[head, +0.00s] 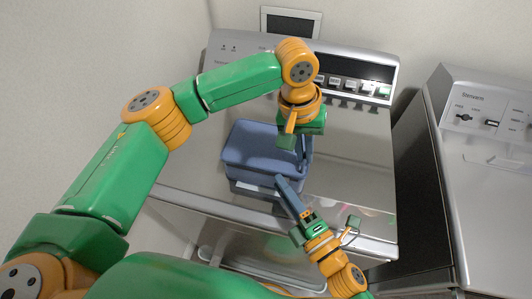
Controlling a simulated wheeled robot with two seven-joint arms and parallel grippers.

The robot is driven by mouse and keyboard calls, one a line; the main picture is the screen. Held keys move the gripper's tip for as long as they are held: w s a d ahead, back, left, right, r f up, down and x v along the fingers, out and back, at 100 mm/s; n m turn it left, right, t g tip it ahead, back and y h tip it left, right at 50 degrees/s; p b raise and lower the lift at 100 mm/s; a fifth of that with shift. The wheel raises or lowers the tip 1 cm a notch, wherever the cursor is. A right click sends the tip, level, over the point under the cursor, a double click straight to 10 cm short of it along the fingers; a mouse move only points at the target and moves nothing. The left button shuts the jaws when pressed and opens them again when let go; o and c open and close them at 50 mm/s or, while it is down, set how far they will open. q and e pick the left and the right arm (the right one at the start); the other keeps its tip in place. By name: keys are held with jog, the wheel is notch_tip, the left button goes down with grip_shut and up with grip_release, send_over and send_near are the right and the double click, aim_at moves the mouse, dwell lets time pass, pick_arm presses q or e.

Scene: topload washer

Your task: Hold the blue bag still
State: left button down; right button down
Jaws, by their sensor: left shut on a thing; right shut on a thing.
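The blue bag (248,143) looks like an open, box-shaped container and stands upright on top of the washer (352,160). My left gripper (289,141) comes down from above and is shut on the bag at its right side. Its fingertips partly cover the rim there. My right gripper (280,183) reaches up from below and is shut on the bag near its front right corner. The bag's right side is partly hidden behind both grippers.
A second appliance (495,170) stands at the right, across a dark gap. The washer's control panel (350,85) rises at the back, with a small white-framed panel (290,22) on the wall above. The washer top right of the bag is clear.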

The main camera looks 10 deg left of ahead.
jog(key=c, duration=0.6)
grip_release()
jog(key=v, duration=1.2)
pick_arm(q)
jog(key=c, duration=0.9)
grip_release()
